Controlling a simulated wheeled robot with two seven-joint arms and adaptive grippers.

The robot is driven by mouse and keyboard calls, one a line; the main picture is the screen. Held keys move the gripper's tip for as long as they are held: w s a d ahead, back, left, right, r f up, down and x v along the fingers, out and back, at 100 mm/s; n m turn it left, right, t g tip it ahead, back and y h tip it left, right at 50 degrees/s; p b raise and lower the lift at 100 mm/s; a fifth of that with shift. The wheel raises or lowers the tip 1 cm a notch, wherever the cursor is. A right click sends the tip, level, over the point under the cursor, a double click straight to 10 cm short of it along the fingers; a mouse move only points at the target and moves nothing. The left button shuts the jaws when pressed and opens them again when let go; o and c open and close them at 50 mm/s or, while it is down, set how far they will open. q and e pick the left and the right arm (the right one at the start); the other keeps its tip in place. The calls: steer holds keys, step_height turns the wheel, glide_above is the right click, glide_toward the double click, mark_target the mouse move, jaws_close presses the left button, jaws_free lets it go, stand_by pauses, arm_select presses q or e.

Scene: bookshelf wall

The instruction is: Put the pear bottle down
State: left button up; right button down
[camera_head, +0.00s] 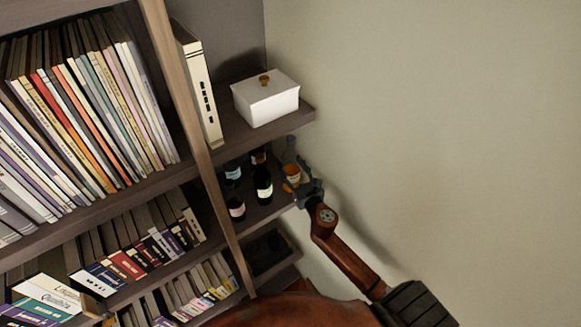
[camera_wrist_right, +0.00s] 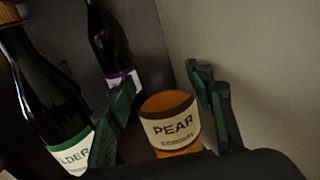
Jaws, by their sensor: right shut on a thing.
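The pear bottle (camera_head: 292,172) is orange with a cream label. It is at the right end of the middle shelf, near the wall. In the right wrist view the bottle (camera_wrist_right: 172,128) shows its "PEAR CORDIAL" label between the two dark green fingers. My right gripper (camera_head: 304,187) reaches in from the right and is shut on the bottle. In the wrist view the gripper (camera_wrist_right: 165,105) hides the bottle's lower part, so I cannot tell whether its base touches the shelf (camera_head: 262,215). My left gripper is not in view.
Several dark bottles stand left of the pear bottle, including a tall one (camera_head: 264,186) and one labelled "ELDER" (camera_wrist_right: 50,110). The shelf above carries a white box (camera_head: 266,98). A wooden upright (camera_head: 190,110) crosses the shelves. The plain wall (camera_head: 440,130) lies right.

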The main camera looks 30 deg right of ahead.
steer(key=c, duration=1.4)
jaws_free()
steer(key=shift+f, duration=0.15)
steer(key=shift+o, duration=0.9)
steer(key=shift+r, duration=0.2)
steer(key=s+a+b, duration=0.1)
steer(key=s+b, duration=0.1)
steer(key=s, duration=1)
steer(key=shift+a, duration=0.2)
